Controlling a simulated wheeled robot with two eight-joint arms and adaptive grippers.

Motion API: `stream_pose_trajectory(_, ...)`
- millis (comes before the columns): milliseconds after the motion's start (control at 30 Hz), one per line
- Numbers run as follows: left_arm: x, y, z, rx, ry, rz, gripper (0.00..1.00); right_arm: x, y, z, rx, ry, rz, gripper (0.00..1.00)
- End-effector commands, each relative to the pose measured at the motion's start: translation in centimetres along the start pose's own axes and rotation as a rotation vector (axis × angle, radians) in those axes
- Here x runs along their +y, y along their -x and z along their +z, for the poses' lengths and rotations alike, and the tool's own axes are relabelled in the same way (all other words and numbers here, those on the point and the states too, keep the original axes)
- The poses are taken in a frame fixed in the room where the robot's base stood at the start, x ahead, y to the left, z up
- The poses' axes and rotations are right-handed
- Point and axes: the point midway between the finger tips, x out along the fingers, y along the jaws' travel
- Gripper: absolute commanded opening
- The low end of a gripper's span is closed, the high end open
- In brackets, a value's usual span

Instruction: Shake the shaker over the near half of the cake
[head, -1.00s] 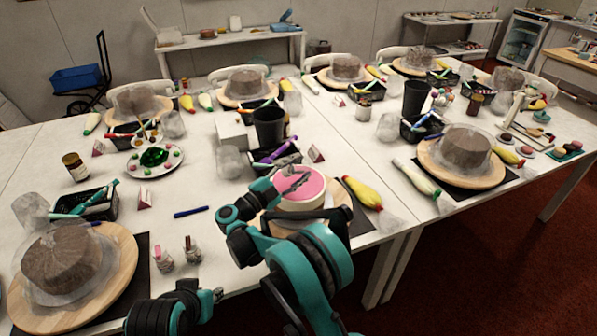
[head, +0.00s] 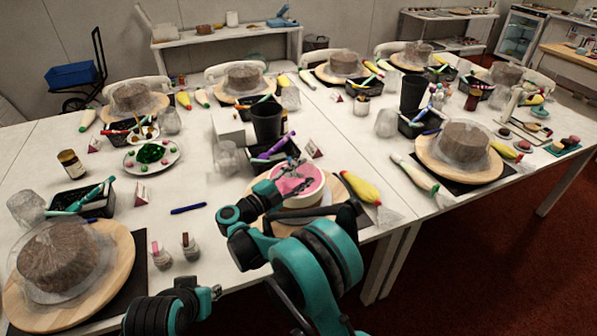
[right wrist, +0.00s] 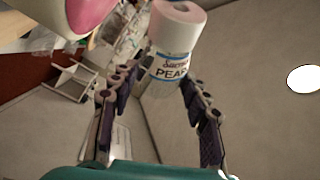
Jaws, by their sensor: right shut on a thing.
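The pink-topped cake (head: 312,192) sits on a round wooden turntable (head: 352,212) at the table's near edge. My right gripper (head: 290,178) is above the cake and covers part of its top. In the right wrist view my right gripper (right wrist: 160,82) is shut on the shaker (right wrist: 177,32), a white-and-pink cylinder with a blue-edged label reading "PEAR…". The shaker is tilted in that view, and the cake's pink edge shows at upper left. The shaker is hard to make out in the head view. My left gripper (head: 215,292) is low at the front left, its fingers too small to judge.
Two small jars (head: 162,255) (head: 190,247) and a blue pen (head: 188,208) lie left of the cake. A brown wrapped cake (head: 62,255) stands on a board at left. A black cup (head: 267,122) and tray stand behind; a yellow piping bag (head: 360,188) is close on the right.

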Motion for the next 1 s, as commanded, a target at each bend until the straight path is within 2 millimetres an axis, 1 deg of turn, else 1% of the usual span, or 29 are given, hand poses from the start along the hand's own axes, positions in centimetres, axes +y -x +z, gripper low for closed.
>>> stream_pose_trajectory(100, 0.0, -0.1, 0.1, 0.000, 0.000, 0.000, 0.30, 0.4, -0.2, -0.4, -0.002, -0.019, 0.007, 0.11)
stream_pose_trajectory(267, 0.0, -0.1, 0.1, 0.000, 0.000, 0.000, 0.30, 2.3, -0.4, -1.8, -0.020, -0.171, 0.070, 0.11)
stream_pose_trajectory(367, 0.0, -0.1, 0.1, 0.000, 0.000, 0.000, 0.30, 2.7, -0.4, -2.0, -0.024, -0.210, 0.086, 0.11)
stream_pose_trajectory(467, 0.0, -0.2, 0.1, 0.000, 0.000, 0.000, 0.30, 2.7, -0.5, -2.0, -0.024, -0.209, 0.085, 0.11)
stream_pose_trajectory(667, 0.0, -0.3, 0.2, 0.000, 0.000, 0.000, 0.30, 3.0, -1.3, -2.6, -0.022, -0.206, 0.085, 0.11)
stream_pose_trajectory(1000, 0.0, -0.6, 0.5, 0.000, 0.000, 0.000, 0.30, 2.4, -1.3, -2.7, -0.014, -0.126, 0.051, 0.11)
